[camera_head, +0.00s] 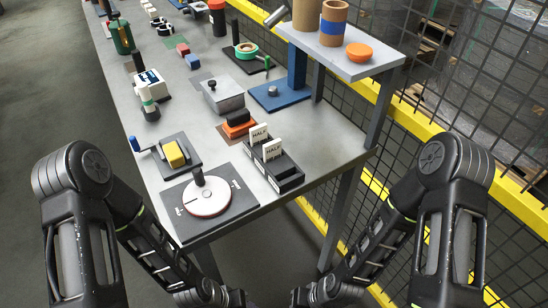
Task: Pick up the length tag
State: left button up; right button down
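Two small white tags stand upright in a black slotted holder (283,180) near the right front edge of the grey table. The rear tag (259,134) and the front tag (271,149) both carry dark lettering that seems to read "HALF". Which one is the length tag I cannot tell. My two arms hang down at the left and right of the view, in front of the table and apart from the tags. Their lower ends run to the bottom edge, and neither gripper's fingers can be seen.
A round white dial on a grey plate (240,205) lies left of the holder. A yellow block on a dark base (174,154), an orange-and-black block (237,125) and a grey box (223,97) stand nearby. A raised shelf (380,66) and a yellow-railed mesh fence border the right.

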aim_at(272, 150)
jog(key=j+z, duration=0.1)
jog(key=z, duration=1.75)
jog(key=k, duration=0.55)
